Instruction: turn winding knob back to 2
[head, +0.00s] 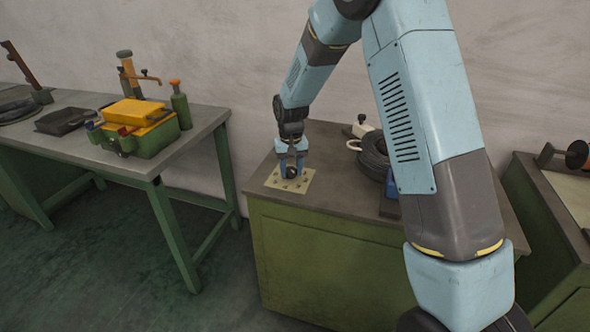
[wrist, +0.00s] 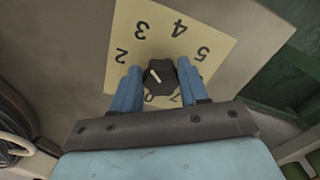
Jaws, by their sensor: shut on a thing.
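The winding knob (wrist: 161,84) is black with a white pointer line on a cream dial plate (wrist: 225,45) marked with numbers. In the wrist view its pointer is aimed up and left, between 2 and 3. The 2 is at the plate's left, 3 and 4 along the top, 5 at the right; the numbers below are partly covered. My gripper (wrist: 159,72) is shut on the knob, one blue finger on each side. In the head view the gripper (head: 291,163) points down onto the knob (head: 291,172) and the plate (head: 274,181) lies on the green cabinet's top.
The green cabinet (head: 300,255) also bears a dark coil (head: 372,158) and a white-handled thing (head: 360,128) right of the plate. A workbench (head: 200,135) at left holds a yellow-and-green toolbox (head: 140,125) and a green bottle (head: 181,108). Another green cabinet (head: 548,215) stands at right.

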